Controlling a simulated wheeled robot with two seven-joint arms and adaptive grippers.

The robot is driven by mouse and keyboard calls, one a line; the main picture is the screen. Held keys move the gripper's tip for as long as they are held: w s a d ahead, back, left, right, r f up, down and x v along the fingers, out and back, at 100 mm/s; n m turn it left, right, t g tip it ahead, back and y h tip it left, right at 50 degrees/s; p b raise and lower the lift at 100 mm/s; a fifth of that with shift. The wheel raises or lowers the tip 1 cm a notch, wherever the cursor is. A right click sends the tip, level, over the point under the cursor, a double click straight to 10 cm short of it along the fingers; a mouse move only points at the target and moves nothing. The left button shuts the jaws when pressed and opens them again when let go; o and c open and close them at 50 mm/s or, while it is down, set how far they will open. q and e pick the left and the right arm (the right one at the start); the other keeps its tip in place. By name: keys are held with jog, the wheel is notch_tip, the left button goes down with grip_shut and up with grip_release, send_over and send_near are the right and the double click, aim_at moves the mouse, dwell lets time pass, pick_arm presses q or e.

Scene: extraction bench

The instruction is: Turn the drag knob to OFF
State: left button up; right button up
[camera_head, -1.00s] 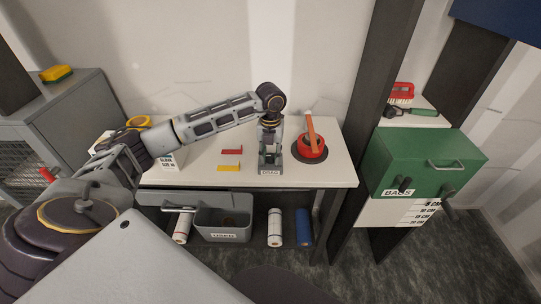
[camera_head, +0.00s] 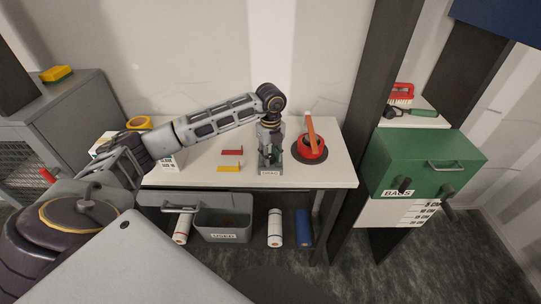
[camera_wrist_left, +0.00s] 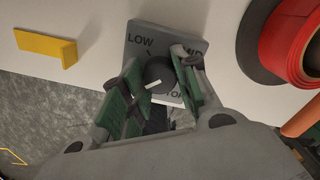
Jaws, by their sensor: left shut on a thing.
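The drag knob (camera_wrist_left: 159,70) is a dark round knob on a small grey dial panel (camera_wrist_left: 190,32). The panel reads LOW at upper left and partly hidden MID at upper right; lettering below is mostly covered. A short white mark shows at the knob's lower left. My left gripper (camera_wrist_left: 160,78) is shut on the knob, one green-padded finger on each side. In the head view, my left gripper (camera_head: 269,151) points down over the panel (camera_head: 271,172) on the bench, hiding the knob there. My right gripper is not in view.
A red tape roll (camera_head: 311,149) with an orange strip stands close right of the panel. Red (camera_head: 232,152) and yellow (camera_head: 228,169) pieces lie to its left on the white bench (camera_head: 335,174).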

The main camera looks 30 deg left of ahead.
aim_at(271, 156)
pick_arm(q)
jog(key=shift+n, duration=0.3)
jog(key=o, duration=1)
jog(key=shift+o, duration=0.2)
notch_tip(271, 156, up, 12)
dwell(0.4)
dwell(0.5)
